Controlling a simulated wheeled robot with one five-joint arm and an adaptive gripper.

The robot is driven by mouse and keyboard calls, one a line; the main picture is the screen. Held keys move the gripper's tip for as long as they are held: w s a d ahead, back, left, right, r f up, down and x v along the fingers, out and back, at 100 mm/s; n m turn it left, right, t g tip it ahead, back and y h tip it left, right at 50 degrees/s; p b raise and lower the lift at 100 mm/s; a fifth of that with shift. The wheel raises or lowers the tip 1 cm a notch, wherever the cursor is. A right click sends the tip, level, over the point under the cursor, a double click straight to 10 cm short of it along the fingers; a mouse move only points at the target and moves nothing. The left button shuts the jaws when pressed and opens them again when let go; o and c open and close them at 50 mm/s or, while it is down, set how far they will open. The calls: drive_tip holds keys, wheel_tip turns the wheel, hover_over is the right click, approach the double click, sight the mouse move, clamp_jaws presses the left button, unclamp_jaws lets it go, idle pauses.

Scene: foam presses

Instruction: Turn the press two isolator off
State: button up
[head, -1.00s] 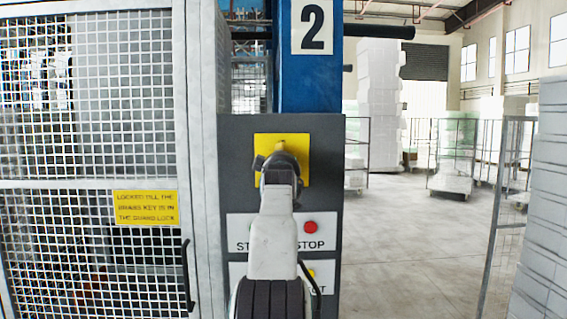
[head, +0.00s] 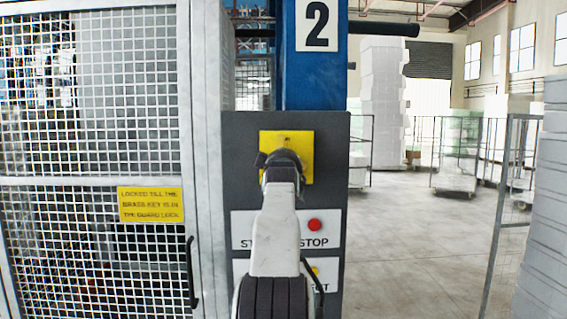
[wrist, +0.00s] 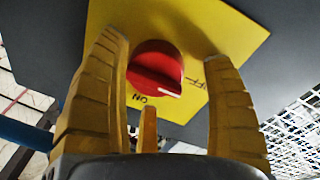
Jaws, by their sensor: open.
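The press two isolator is a red rotary knob (wrist: 155,68) on a yellow plate (wrist: 210,25) in the wrist view. A white mark on the knob's edge lies between the printed words ON and OFF. My gripper (wrist: 162,45) is open, with one yellow finger on each side of the knob and a third finger below it. Gaps show between the side fingers and the knob. In the head view my gripper (head: 280,160) is in front of the yellow plate (head: 306,145) and hides the knob.
Below are a red stop button (head: 314,224) and a yellow button (head: 315,270), partly behind my arm. A mesh guard (head: 100,120) with a black handle (head: 190,272) stands left. A white stack (head: 545,200) stands right; open floor (head: 410,240) lies between.

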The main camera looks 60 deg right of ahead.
drive_tip(key=v, duration=1.2)
drive_tip(key=shift+w+r, duration=0.1)
idle(0.8)
drive_tip(key=s+a+f+m+g+y, duration=0.2)
drive_tip(key=a+f+y, duration=0.1)
drive_tip(key=f, duration=0.6)
drive_tip(key=s+a+f+m+g+y, duration=0.1)
drive_tip(key=a+f+m+y, duration=0.15)
drive_tip(key=f, duration=0.75)
drive_tip(key=s+a+f+m+g+y, duration=0.2)
drive_tip(key=a+f+y, duration=0.2)
drive_tip(key=f, duration=0.5)
drive_tip(key=s+a+f+n+g+y, duration=0.15)
drive_tip(key=a+f, duration=0.35)
drive_tip(key=a, duration=0.5)
drive_tip(key=s+a+f+n+g+y, duration=0.1)
drive_tip(key=a+f+y, duration=0.25)
drive_tip(key=a, duration=0.75)
drive_tip(key=a+n+t+y, duration=0.2)
drive_tip(key=a+n, duration=0.6)
drive_tip(key=a, duration=0.8)
drive_tip(key=shift+s+t+b, duration=0.35)
drive_tip(key=shift+s+t, duration=0.05)
drive_tip(key=shift+t, duration=0.15)
